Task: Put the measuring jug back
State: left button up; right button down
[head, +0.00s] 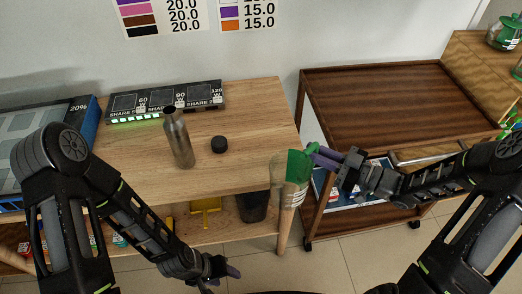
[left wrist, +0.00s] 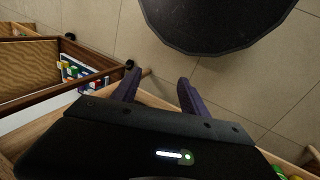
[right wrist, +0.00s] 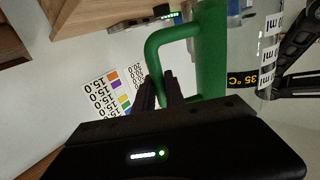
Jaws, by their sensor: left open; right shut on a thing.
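The measuring jug has a green handle and spout side (head: 296,167) and a clear body; in the head view it hangs in front of the table's right end.
A steel bottle (head: 178,140) and a black lid (head: 219,145) stand on the wooden table (head: 250,110). A dark display strip (head: 165,100) lies at its back. A brown trolley (head: 375,105) with a bare top stands to the right. A green-lidded jar (head: 505,32) sits on the far-right shelf.

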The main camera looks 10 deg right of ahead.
pick_arm(q)
jog(key=o, duration=0.5)
notch_tip(320, 180, down, 7)
jog(key=b, duration=0.6)
jog(key=shift+w+f, duration=0.1)
jog(key=shift+f, duration=0.05)
jog(key=shift+c, duration=0.2)
pick_arm(e)
jog(key=w+a+f+m+t+h, duration=0.1)
jog(key=w, duration=0.9)
pick_arm(q)
notch_tip(320, 180, down, 4)
jog(key=b, duration=0.4)
jog(key=shift+f+b, duration=0.2)
jog(key=shift+b, duration=0.2)
pick_arm(e)
jog(key=w+a+r+m+t+h, duration=0.2)
jog(key=w+r, duration=0.5)
jog(key=shift+w+a+t+h, duration=0.3)
jog(key=shift+a, duration=0.05)
jog(key=shift+r, duration=0.1)
pick_arm(q)
jog(key=shift+f, duration=0.2)
pick_arm(e)
notch_tip(320, 180, down, 6)
jog(key=shift+f, duration=2)
pick_arm(q)
jog(key=shift+f+b, duration=0.1)
jog(key=shift+b, duration=0.2)
